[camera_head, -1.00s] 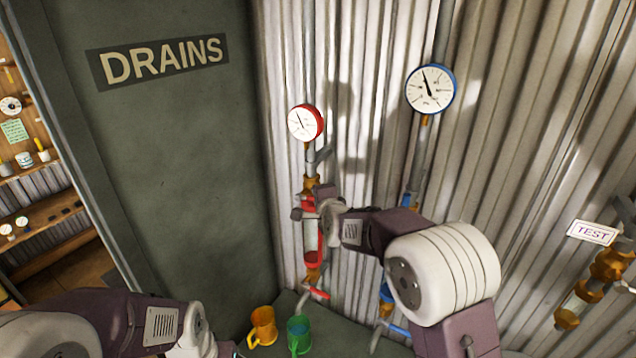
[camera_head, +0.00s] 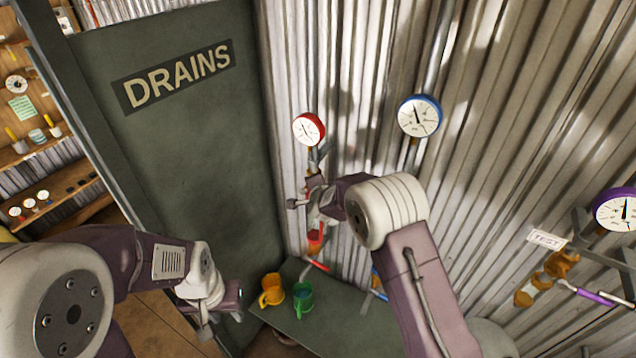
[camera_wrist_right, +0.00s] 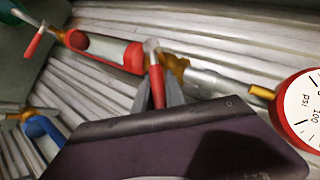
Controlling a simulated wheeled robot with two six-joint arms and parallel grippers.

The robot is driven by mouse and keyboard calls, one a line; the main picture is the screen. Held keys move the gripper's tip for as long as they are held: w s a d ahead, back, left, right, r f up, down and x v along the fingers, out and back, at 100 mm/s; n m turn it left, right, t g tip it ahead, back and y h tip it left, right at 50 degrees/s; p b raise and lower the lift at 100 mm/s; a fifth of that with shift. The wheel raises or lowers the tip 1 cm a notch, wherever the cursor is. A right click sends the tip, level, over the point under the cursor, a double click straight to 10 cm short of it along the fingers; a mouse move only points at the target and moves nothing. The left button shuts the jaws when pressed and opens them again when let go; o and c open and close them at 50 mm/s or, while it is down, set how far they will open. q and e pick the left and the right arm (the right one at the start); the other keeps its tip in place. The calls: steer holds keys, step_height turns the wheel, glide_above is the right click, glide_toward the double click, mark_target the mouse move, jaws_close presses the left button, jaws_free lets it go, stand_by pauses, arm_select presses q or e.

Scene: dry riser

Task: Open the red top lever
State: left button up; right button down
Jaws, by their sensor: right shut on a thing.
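The red top lever (camera_wrist_right: 156,86) shows in the right wrist view, pointing from its silver pivot down between my right gripper's fingers (camera_wrist_right: 158,97). That gripper is shut on it. The lever sits at the brass fitting (camera_wrist_right: 174,66), between the red-capped sight tube (camera_wrist_right: 106,50) and the red gauge (camera_wrist_right: 303,112). In the head view my right gripper (camera_head: 311,193) is at the riser below the red gauge (camera_head: 309,129) and hides the lever. My left gripper (camera_head: 222,303) hangs at lower left, away from the riser; its finger gap is not clear.
A lower red lever (camera_head: 317,266) is below the tube. A blue-gauge riser (camera_head: 419,117) is to the right. The green DRAINS panel (camera_head: 200,150) is at left.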

steer(key=c, duration=1.4)
jaws_free()
steer(key=b+v, duration=0.2)
steer(key=v, duration=0.7)
steer(key=shift+b, duration=0.35)
